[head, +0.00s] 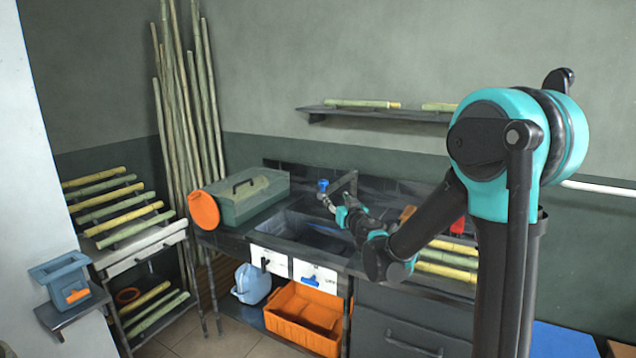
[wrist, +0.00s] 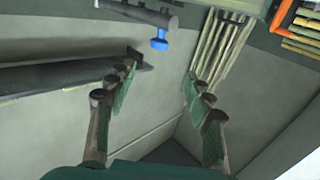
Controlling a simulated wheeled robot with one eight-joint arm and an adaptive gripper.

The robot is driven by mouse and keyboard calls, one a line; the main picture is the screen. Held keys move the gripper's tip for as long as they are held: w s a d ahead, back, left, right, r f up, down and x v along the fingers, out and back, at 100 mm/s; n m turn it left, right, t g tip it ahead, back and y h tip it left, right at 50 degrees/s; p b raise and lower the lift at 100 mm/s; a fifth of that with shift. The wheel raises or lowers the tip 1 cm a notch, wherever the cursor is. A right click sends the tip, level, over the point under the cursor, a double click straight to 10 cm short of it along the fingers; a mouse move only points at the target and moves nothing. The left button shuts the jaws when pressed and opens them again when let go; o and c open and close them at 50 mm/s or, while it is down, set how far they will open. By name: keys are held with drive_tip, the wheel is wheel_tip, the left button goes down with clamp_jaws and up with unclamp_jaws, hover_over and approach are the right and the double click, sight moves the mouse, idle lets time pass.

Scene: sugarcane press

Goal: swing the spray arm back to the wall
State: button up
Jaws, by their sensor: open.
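The spray arm (head: 343,183) is a dark bar over the back of the sink, with a blue knob (head: 323,185) at its left end. In the wrist view the grey bar (wrist: 140,12) crosses the top, and the blue knob (wrist: 159,43) hangs from it. The wall (head: 300,150) is behind the sink. My gripper (head: 329,202) is just below the knob in the head view. In the wrist view my gripper (wrist: 160,72) is open, its fingers wide apart with nothing between them. The knob appears beyond the fingertips; I cannot tell whether anything touches.
The sink (head: 305,232) lies below my gripper. A green toolbox (head: 250,195) and an orange disc (head: 203,210) stand to its left. Tall canes (head: 185,100) lean in the corner. A wall shelf (head: 375,114) is at the upper right. Cane pieces (head: 447,262) lie right of my forearm.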

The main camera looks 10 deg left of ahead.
sight(325, 184)
drive_tip(key=x, duration=1.6)
drive_tip(key=shift+w, duration=0.3)
clamp_jaws()
